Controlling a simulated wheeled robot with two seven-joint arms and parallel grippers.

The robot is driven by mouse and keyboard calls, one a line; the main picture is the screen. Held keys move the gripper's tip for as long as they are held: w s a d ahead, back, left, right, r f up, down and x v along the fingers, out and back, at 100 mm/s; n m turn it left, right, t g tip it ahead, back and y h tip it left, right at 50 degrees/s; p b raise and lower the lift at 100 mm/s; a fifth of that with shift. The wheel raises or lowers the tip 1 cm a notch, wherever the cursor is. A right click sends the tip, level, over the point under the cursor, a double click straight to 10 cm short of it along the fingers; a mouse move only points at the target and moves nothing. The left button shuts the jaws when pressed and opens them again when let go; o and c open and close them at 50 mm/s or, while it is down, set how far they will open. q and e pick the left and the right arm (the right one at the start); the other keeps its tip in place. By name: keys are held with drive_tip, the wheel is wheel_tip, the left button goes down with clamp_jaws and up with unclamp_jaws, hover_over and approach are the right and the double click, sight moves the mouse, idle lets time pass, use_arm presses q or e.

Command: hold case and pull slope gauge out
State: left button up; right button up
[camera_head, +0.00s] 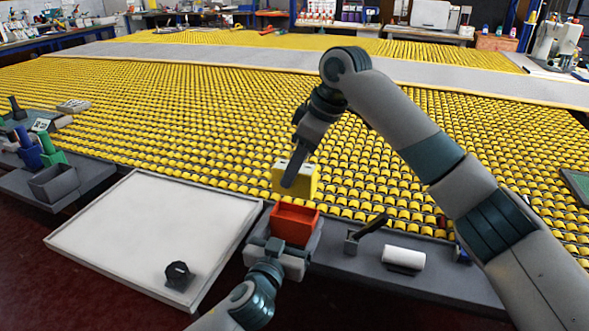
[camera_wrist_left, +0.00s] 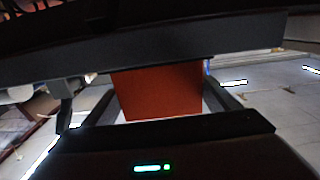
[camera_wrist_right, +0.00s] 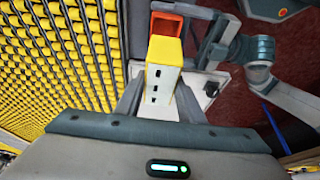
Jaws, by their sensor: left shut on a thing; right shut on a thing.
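The slope gauge is a yellow block with a pale face and dark slots (camera_head: 308,183). My right gripper (camera_head: 295,172) is shut on it and holds it in the air. The case (camera_head: 295,222) is an orange open-topped box, and my left gripper (camera_head: 278,250) is shut on it. In the head view the gauge shows just above and behind the case, with its lower end clear of the case mouth. The right wrist view shows the gauge (camera_wrist_right: 160,83) between my fingers, with the open case (camera_wrist_right: 166,24) beyond it. The left wrist view shows the case wall (camera_wrist_left: 158,92) between the fingers.
A white-topped board (camera_head: 140,235) lies left of the case, with a small black object (camera_head: 178,275) on it. A dark-handled tool in a holder (camera_head: 365,233) and a white roll (camera_head: 403,258) sit to the right. The yellow roller bed (camera_head: 190,120) spreads behind.

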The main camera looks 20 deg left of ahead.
use_arm(q)
drive_tip(key=o, duration=1)
drive_tip(key=shift+s+a, duration=0.2)
drive_tip(key=shift+s, duration=5.8)
drive_tip(key=shift+f, duration=0.1)
